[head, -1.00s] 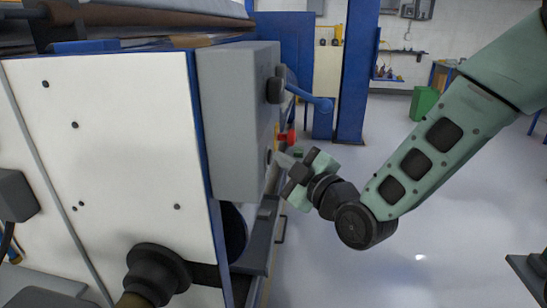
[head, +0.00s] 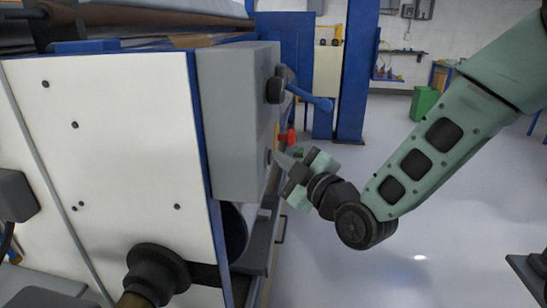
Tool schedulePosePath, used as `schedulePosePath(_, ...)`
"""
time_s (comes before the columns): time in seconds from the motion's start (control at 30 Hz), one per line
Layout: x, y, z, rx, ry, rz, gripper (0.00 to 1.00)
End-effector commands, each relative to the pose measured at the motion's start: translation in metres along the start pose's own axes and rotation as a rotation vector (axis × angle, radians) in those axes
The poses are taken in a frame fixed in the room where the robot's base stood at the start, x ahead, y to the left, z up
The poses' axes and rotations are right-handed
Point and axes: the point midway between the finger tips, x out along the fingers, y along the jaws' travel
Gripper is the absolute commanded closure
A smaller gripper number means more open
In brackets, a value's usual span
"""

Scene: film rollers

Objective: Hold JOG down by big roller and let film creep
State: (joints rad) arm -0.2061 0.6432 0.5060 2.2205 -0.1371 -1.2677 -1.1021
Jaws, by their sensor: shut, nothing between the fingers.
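The grey control box (head: 237,120) is fixed to the end of the white machine panel (head: 110,160). A small dark round part (head: 268,156), perhaps the JOG button, shows edge-on low on the box's right face; no label can be read. My gripper (head: 281,160) is shut and empty, its tips close to that part. I cannot tell whether they touch it or press it in. A dark blue rounded surface (head: 234,232) under the box may be the big roller, mostly hidden. I cannot make out the film for certain.
A blue lever (head: 310,98) sticks out from the box above my gripper. A red part (head: 288,137) is just behind the tips. A grey ledge (head: 258,245) runs below.

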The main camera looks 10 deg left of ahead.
Motion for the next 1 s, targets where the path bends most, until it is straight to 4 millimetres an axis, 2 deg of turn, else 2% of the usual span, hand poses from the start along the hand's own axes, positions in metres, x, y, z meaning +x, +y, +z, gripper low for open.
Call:
schedulePosePath(0.5, -0.012, 0.008, 0.009, 0.000, 0.000, 0.000, 1.00)
schedulePosePath(0.83, -0.013, 0.009, 0.010, 0.000, 0.000, 0.000, 1.00)
schedulePosePath(1.0, -0.022, 0.016, 0.017, -0.003, 0.000, 0.001, 1.00)
